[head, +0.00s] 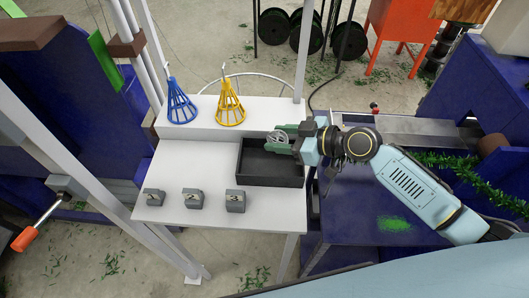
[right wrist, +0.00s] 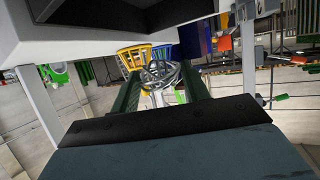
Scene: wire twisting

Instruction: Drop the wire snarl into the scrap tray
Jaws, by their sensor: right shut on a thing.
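The wire snarl (head: 276,136), a small tangle of grey wire, is held between the green fingers of my right gripper (head: 284,142). In the right wrist view the snarl (right wrist: 160,74) shows as grey loops between the two fingers (right wrist: 160,88). The scrap tray (head: 269,182) is a black, shallow, open box at the right side of the white table. In the head view the gripper and snarl lie over the tray's far part; their exact height is hard to tell. The visible tray floor looks empty. My left gripper is not in view.
A blue cone cage (head: 180,105) and a yellow one (head: 231,107) stand on the raised back shelf (head: 200,130). A white post (head: 303,50) rises at the table's back right. The table's middle left is clear.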

